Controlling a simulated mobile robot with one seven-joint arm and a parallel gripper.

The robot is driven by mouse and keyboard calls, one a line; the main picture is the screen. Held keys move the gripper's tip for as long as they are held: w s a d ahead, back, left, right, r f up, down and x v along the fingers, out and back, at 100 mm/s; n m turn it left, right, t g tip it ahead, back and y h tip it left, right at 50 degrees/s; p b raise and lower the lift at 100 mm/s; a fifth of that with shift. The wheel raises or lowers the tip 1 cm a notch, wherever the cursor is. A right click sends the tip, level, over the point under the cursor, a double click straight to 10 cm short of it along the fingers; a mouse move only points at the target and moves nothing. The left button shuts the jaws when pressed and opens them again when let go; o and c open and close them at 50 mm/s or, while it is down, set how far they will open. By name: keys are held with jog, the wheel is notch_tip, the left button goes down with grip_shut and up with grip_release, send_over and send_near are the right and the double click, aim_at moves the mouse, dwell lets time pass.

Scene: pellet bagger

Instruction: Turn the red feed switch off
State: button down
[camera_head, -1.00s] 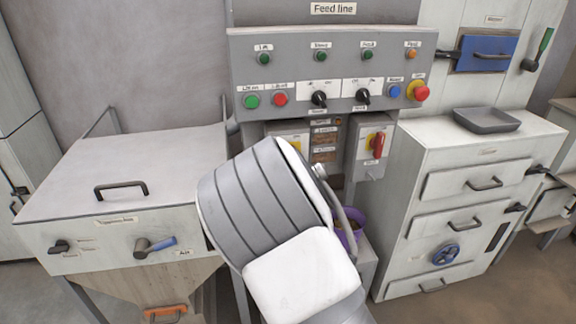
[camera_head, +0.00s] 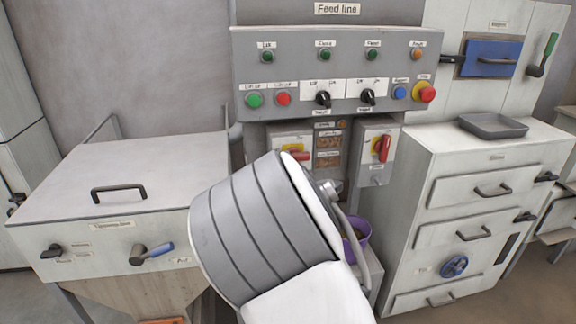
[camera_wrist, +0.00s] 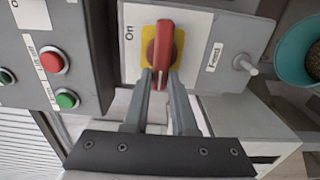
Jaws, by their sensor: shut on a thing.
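The red feed switch is a red handle on a yellow plate on a grey-white box below the control panel. In the wrist view the red handle (camera_wrist: 164,40) lies between my gripper's two fingers (camera_wrist: 161,76), which are shut on it. The word "On" is printed beside it, on the panel side, and a "Feed" label (camera_wrist: 214,56) is on the same box. In the head view the handle (camera_head: 300,156) lies roughly level, and my wrist hides part of the box and my fingers.
A second box with an upright red handle (camera_head: 383,148) is to the right. The control panel (camera_head: 335,60) with buttons and knobs is above. A purple bowl (camera_head: 358,232) stands low behind my arm. A white drawer cabinet (camera_head: 470,155) is on the right.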

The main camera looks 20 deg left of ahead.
dwell(0.3)
jog(key=c, duration=0.7)
grip_release()
jog(key=shift+s, duration=0.1)
jog(key=p+v, duration=0.1)
jog(key=v, duration=1.6)
jog(key=shift+s, duration=0.15)
jog(key=d+r+m+g+h+p, duration=0.2)
jog(key=d+r+m+h+p, duration=0.1)
jog(key=d+m, duration=0.45)
jog(key=d+r+m+g+h+p, duration=0.25)
jog(key=d+m, duration=0.35)
jog(key=d, duration=0.3)
jog(key=s+d+r+m+g+h+p, duration=0.1)
jog(key=s+d+r+m+p, duration=0.1)
jog(key=s, duration=0.4)
jog(key=s+d+r+m+g+h+p, duration=0.1)
jog(key=s+d+r+m+g, duration=0.1)
jog(key=s+d+r+m, duration=0.3)
jog(key=s+d+r+m+g+h+p, duration=0.2)
jog(key=s+d+r+m, duration=0.1)
jog(key=s+d, duration=0.3)
jog(key=shift+s+r+m+p, duration=0.15)
jog(key=shift+s+m+p, duration=0.1)
jog(key=shift+s, duration=0.3)
jog(key=shift+s+r+m+p, duration=0.1)
jog(key=shift+s+r+m, duration=0.1)
jog(key=shift+s, duration=0.35)
